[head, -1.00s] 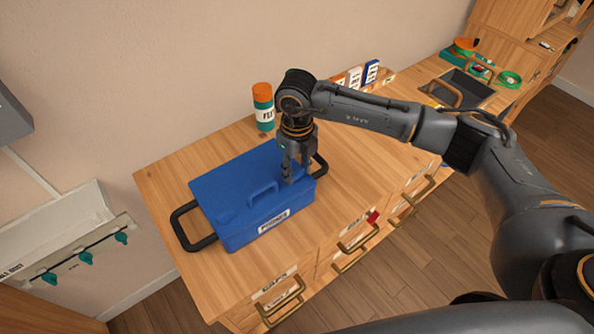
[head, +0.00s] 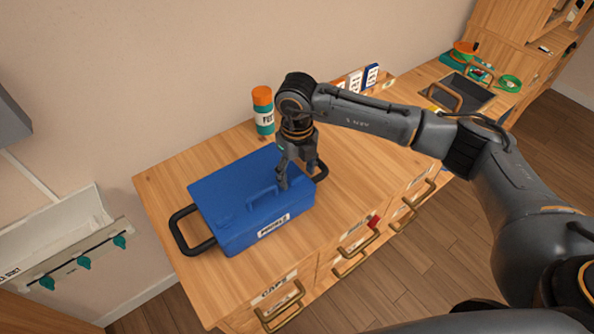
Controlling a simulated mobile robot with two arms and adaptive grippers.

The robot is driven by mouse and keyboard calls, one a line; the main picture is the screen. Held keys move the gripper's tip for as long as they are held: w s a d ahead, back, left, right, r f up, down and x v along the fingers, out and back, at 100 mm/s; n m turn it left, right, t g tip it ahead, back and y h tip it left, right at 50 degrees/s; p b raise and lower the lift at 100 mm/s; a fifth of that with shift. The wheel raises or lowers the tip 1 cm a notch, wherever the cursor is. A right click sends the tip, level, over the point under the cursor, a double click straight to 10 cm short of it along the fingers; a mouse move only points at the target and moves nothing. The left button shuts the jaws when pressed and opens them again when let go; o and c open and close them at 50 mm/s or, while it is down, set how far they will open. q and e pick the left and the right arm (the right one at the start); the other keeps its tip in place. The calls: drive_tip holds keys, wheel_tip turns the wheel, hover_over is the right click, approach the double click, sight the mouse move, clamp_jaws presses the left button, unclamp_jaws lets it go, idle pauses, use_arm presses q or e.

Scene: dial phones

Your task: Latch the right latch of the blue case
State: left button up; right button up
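The blue case (head: 235,190) lies shut-looking on the wooden cabinet top, with a raised blue handle on its upper face and a white label on its front side. Black loop handles stick out at its left and right ends. My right gripper (head: 297,178) points down over the right part of the case, near the right end of the blue handle. Its two fingers look spread apart, with nothing seen between them. The right latch cannot be made out; the gripper covers part of that area. My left gripper is not in view.
An orange-capped bottle (head: 263,110) stands behind the case. Small labelled boxes (head: 355,80) stand at the back, and a dark tray (head: 462,92) is at the far right. Drawers with brass handles (head: 283,305) line the front. Bare wood top (head: 360,165) lies right of the case.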

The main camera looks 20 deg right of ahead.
sight(297, 176)
drive_tip(key=shift+r, duration=0.1)
wheel_tip(297, 176, up, 12)
idle(0.5)
idle(0.4)
